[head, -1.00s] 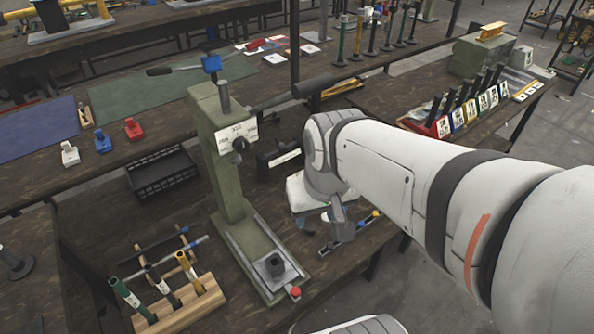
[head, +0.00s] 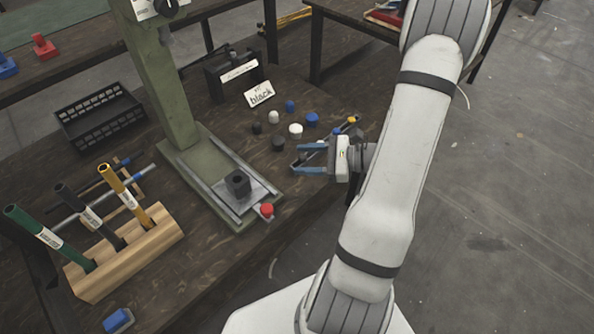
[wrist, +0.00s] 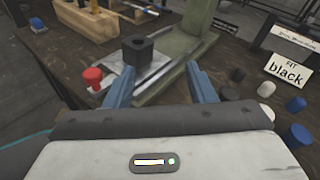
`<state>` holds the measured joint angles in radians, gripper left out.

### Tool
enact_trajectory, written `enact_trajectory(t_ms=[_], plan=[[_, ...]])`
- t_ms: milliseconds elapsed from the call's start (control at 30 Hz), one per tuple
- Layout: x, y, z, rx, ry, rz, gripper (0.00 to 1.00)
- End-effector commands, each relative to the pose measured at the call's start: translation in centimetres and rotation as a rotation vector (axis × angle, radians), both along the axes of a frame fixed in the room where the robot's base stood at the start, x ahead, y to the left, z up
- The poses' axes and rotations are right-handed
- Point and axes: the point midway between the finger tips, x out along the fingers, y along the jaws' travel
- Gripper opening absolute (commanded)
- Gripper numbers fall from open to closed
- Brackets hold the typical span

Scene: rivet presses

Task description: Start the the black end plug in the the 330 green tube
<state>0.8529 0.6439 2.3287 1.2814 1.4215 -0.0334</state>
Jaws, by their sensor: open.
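Two small black end plugs lie on the dark bench right of the press, one farther back (head: 257,128) and one nearer (head: 278,143). In the wrist view they are at the right, the nearer plug (wrist: 229,92) just outside my right finger. The green tube (head: 32,225) leans in a wooden rack at the left, with a white label too small to read. My gripper (head: 300,160) is open and empty, its blue fingers pointing left near the plugs. In the wrist view its fingers (wrist: 158,72) stand apart toward the press base.
White (head: 295,130) and blue plugs (head: 312,119) lie near a "FIT black" card (head: 259,94). The green press (head: 165,85) has a black fixture (head: 238,183) and a red knob (head: 267,209). Black (head: 83,208) and yellow tubes (head: 125,188) share the rack (head: 125,262).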

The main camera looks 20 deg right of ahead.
Motion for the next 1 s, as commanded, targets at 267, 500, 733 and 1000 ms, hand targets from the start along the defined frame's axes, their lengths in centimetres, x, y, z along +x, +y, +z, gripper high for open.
enact_trajectory(t_ms=[267,500,733,1000], plan=[[0.6,-7.6,-9.9,0.219,0.031,-0.398,0.5],[1.6,-8.2,-10.9,0.246,0.032,-0.457,0.5],[3.6,-7.0,-11.0,0.243,0.031,-0.454,0.5],[6.8,-5.2,-11.0,0.244,0.032,-0.453,0.5]])
